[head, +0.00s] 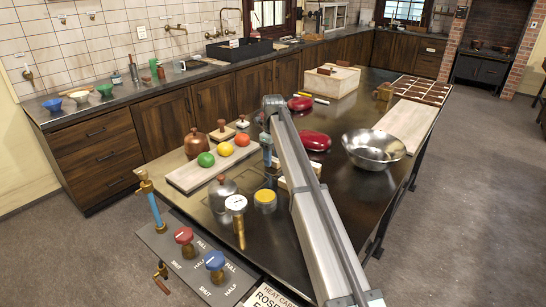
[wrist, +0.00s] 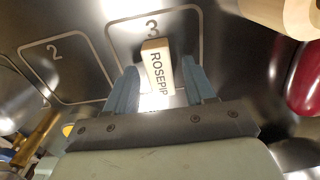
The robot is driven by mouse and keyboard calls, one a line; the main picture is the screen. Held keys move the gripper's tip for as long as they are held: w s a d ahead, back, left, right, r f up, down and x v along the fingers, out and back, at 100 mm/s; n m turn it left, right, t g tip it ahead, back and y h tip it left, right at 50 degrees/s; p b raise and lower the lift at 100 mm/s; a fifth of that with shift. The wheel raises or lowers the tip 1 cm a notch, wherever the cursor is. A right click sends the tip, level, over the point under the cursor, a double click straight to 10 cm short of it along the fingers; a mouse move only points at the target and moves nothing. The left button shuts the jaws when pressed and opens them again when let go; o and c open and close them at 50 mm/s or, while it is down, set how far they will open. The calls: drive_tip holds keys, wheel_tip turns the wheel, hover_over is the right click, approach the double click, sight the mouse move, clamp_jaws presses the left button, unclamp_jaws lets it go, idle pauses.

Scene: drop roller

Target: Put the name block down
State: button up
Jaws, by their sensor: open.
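My gripper (wrist: 156,82) is open, with one blue finger on each side of the block; a small gap shows at least on the right side. Whether the block rests flat is hard to tell. In the head view, blue fingers of my gripper (head: 267,145) show beside my arm, which hides the block.
A board (head: 189,178) with green, yellow and orange balls lies left of my gripper. Red oval things (head: 315,140) and a steel bowl (head: 374,148) are to the right. A square marked 2 (wrist: 62,70) is beside square 3. Red and blue knobs (head: 214,260) stand in front.

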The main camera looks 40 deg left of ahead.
sight(273, 159)
wheel_tip(273, 159, up, 12)
drive_tip(key=shift+r, duration=0.15)
idle(0.5)
idle(0.5)
